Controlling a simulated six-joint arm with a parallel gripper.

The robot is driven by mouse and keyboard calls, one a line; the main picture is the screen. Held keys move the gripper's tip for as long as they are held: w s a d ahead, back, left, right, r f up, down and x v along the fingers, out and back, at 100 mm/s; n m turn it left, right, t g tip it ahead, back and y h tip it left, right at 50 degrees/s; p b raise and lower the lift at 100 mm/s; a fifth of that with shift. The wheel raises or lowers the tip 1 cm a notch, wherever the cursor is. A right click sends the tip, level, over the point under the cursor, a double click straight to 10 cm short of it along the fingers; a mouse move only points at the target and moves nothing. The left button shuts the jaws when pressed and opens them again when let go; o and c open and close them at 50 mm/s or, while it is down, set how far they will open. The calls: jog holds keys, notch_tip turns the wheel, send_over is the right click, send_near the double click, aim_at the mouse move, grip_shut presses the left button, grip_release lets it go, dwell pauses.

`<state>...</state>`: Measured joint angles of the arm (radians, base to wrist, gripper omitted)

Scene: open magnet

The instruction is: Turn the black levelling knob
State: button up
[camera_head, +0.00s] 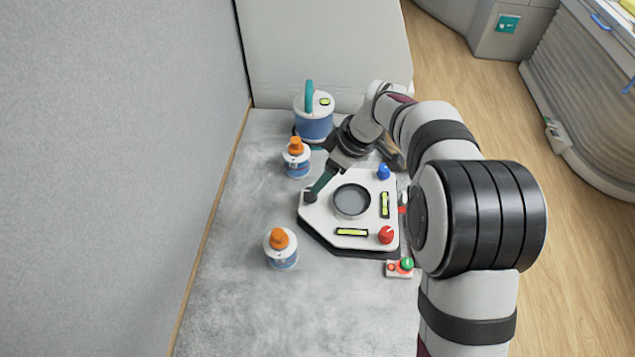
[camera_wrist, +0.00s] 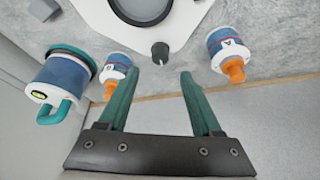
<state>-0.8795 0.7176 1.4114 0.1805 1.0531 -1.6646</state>
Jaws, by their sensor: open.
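The black levelling knob (camera_head: 310,197) sits at the left corner of a white plate (camera_head: 323,222) with a round grey window. In the wrist view the knob (camera_wrist: 160,52) is dark with a pale pointer mark. My gripper (camera_head: 315,190) reaches down to that corner from the upper right. In the wrist view its two teal fingers (camera_wrist: 158,76) are spread apart. The knob shows just beyond the fingertips, centred across the gap, with no visible contact. The head view does not show clearly how high the tips are.
The plate also carries a blue knob (camera_head: 384,172), a red knob (camera_head: 386,235) and two yellow-green levels. Orange-capped bottles stand at the back (camera_head: 297,162) and front left (camera_head: 282,252). A teal-handled blue-and-white container (camera_head: 314,120) stands behind. A button box (camera_head: 400,268) lies front right.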

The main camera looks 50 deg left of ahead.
aim_at(310, 194)
jog(key=x, duration=0.8)
jog(key=shift+d, duration=0.15)
grip_shut()
